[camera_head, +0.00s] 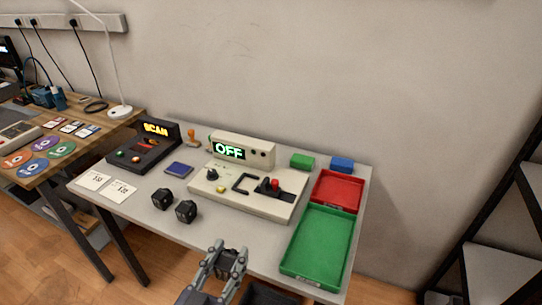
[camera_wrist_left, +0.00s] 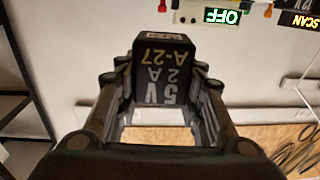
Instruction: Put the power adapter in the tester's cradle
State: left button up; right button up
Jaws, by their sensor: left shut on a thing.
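My left gripper (camera_head: 229,249) is at the front edge of the table in the head view. It is shut on a black power adapter (camera_wrist_left: 162,65), which fills the space between the fingers in the left wrist view. The adapter's label reads 5V 2A A-27, upside down there. The beige tester (camera_head: 243,178) stands on the table beyond the gripper, its green display reading OFF. The tester's cradle (camera_head: 240,184), a black bracket outline on its top, looks empty. The held adapter is apart from the tester. My right gripper is not in view.
Two other black adapters (camera_head: 162,199) (camera_head: 186,211) lie left of the tester. A green tray (camera_head: 285,268) and a red tray (camera_head: 336,207) are at the right. A dark scanner (camera_head: 143,151), two white cards (camera_head: 123,191) and a lever's red knob (camera_head: 275,183) are nearby.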

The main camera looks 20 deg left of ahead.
aim_at(219, 258)
pick_arm(q)
jog(key=a+f, duration=0.1)
jog(key=f, duration=0.1)
jog(key=w+a+f, duration=0.1)
jog(key=a+f, duration=0.1)
jog(key=shift+w+a+b, duration=0.2)
jog(key=shift+b, duration=0.2)
jog(key=shift+r, duration=0.1)
jog(key=shift+w+a, duration=0.1)
jog(key=shift+w, duration=0.05)
jog(key=w+a, duration=0.2)
jog(key=w, duration=0.2)
jog(key=w+a+f, duration=0.1)
jog(key=w+a, duration=0.2)
jog(key=w, duration=0.1)
jog(key=w+a+p, duration=0.1)
jog(key=w+a, duration=0.1)
jog(key=w, duration=0.2)
jog(key=shift+a+f, duration=0.15)
jog(key=shift+f, duration=0.05)
jog(key=shift+w+a+f, duration=0.2)
jog(key=shift+w+f, duration=0.15)
jog(key=shift+f, duration=0.25)
jog(key=shift+w+a+f, duration=0.2)
jog(key=shift+w+f, duration=0.15)
jog(key=shift+f, duration=0.25)
jog(key=shift+f+p, duration=0.4)
jog(key=shift+f, duration=0.05)
